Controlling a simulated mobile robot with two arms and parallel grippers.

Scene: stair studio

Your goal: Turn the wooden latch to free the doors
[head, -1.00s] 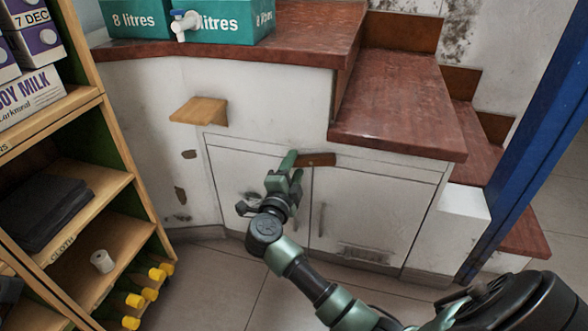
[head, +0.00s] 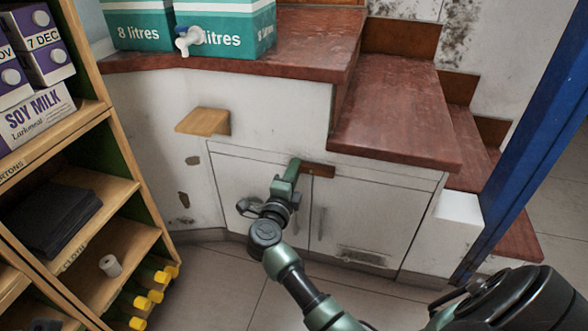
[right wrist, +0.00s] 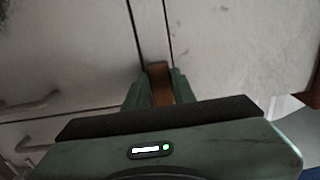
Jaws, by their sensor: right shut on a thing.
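The wooden latch (head: 318,171) is a short brown bar at the top of the seam between two white cupboard doors, the left door (head: 236,180) and the right door (head: 370,215). It lies crosswise over the seam, nearly in line with the doors' top edge. My right gripper (head: 294,168) is shut on the latch's left end. The right wrist view shows the latch (right wrist: 158,82) between the two green fingers (right wrist: 155,88), with the door seam beyond it. The gripper hides part of the left door. Both doors look closed. My left gripper is not in view.
A wooden ledge (head: 204,121) juts from the wall above the left door. Red-brown steps (head: 395,115) rise over the doors. A shelf unit (head: 118,180) stands at left and a blue post (head: 530,150) at right. The floor in front is clear.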

